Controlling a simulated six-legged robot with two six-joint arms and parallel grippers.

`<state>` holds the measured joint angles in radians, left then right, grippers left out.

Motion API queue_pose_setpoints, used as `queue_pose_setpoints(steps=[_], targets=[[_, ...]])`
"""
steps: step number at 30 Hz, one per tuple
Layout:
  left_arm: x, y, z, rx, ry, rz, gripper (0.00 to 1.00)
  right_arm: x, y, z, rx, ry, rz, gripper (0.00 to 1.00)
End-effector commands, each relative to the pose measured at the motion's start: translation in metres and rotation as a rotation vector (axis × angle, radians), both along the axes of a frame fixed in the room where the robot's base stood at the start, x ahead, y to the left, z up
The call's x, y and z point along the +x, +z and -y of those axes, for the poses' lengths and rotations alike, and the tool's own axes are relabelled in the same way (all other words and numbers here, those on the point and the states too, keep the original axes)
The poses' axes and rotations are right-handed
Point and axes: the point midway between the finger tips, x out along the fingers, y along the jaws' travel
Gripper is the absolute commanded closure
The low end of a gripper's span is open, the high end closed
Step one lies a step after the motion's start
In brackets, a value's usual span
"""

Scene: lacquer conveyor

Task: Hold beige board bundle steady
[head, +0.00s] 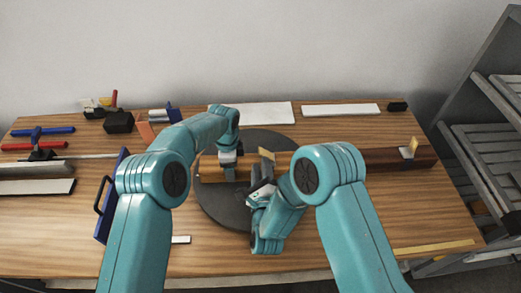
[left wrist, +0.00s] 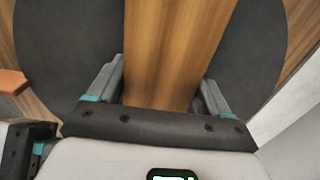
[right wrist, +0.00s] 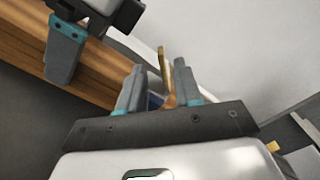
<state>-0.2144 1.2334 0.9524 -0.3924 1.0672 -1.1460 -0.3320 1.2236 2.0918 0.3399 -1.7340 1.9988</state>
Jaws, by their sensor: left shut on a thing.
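The wooden board bundle (head: 213,174), orange-tan in this light, lies across the dark round turntable (head: 217,207). My left gripper (head: 229,170) comes down on it from above. In the left wrist view the bundle (left wrist: 172,45) runs between the two fingers of my left gripper (left wrist: 162,90), which are shut on its sides. My right gripper (head: 262,190) is low over the turntable's right part, beside the bundle. In the right wrist view a thin tan strip (right wrist: 162,66) stands between the fingertips of my right gripper (right wrist: 158,80); whether they grip it is unclear.
A dark brown beam (head: 385,157) with a small yellow-topped piece (head: 410,148) lies at the right. White panels (head: 255,114) lie along the back. Clamps (head: 45,132) and a blue-framed tool (head: 107,200) are at the left. A grey rack (head: 490,150) stands right of the table.

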Motion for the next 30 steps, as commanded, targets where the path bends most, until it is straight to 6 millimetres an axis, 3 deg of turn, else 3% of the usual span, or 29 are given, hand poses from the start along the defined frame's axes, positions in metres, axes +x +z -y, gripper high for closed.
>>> queue_pose_setpoints(steps=[9, 21, 22, 24, 25, 30], targets=[[0.0, 0.001, 0.0, 0.0, 0.0, 0.002, 0.98, 0.053, 0.002, 0.002, 0.001, -0.003, 0.004, 0.66], [0.0, 0.001, 0.0, 0.0, 0.001, 0.001, 0.98, 0.065, 0.002, 0.001, 0.0, -0.001, 0.002, 0.66], [0.0, 0.001, 0.0, 0.0, 0.001, 0.001, 0.98, 0.065, 0.002, 0.001, 0.0, -0.001, 0.002, 0.72], [0.0, 0.001, 0.0, 0.0, 0.001, 0.001, 0.98, 0.065, 0.002, 0.001, 0.0, -0.001, 0.002, 0.95], [0.0, 0.001, 0.0, 0.0, 0.001, 0.001, 0.98, 0.065, 0.002, 0.001, 0.0, -0.001, 0.002, 1.0], [0.0, 0.001, 0.0, 0.0, 0.001, 0.001, 0.98, 0.065, 0.001, 0.001, -0.008, -0.001, 0.001, 1.0]])
